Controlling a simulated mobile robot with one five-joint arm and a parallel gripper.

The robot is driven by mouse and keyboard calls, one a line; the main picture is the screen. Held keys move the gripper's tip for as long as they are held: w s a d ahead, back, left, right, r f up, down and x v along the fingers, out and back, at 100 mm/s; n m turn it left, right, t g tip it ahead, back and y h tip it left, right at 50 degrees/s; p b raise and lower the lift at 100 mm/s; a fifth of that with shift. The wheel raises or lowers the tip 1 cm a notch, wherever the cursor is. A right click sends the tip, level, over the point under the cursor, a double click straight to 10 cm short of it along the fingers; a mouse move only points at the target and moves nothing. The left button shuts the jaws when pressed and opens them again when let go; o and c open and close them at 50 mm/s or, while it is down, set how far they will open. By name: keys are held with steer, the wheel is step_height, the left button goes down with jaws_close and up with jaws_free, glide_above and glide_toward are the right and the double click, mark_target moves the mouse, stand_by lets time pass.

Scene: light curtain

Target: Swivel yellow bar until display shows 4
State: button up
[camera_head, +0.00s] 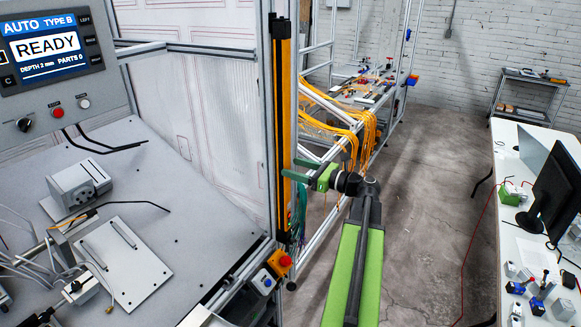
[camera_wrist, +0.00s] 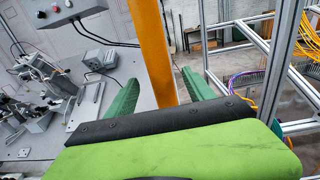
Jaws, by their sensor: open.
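The yellow bar (camera_head: 285,110) is a tall upright strip with black end caps on the aluminium frame post. It also shows in the wrist view (camera_wrist: 153,50), running down between my two green fingers. My gripper (camera_head: 293,169) is open at the lower half of the bar, one finger on each side in the wrist view (camera_wrist: 158,93). I see gaps beside the bar there; whether a finger touches it I cannot tell. The bar's lower part is hidden behind my gripper in the wrist view. The display (camera_head: 45,45) reads AUTO TYPE B, READY, DEPTH 2 mm, PARTS 0.
A grey worktable (camera_head: 190,200) with metal fixtures lies left of the bar. A red button box (camera_head: 280,262) sits below it. Orange cables (camera_head: 350,130) hang from a frame behind. A white desk (camera_head: 520,190) with a monitor stands right. Floor between is clear.

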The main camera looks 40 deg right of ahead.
steer(key=v, duration=0.5)
steer(key=shift+s, duration=0.35)
stand_by(0.3)
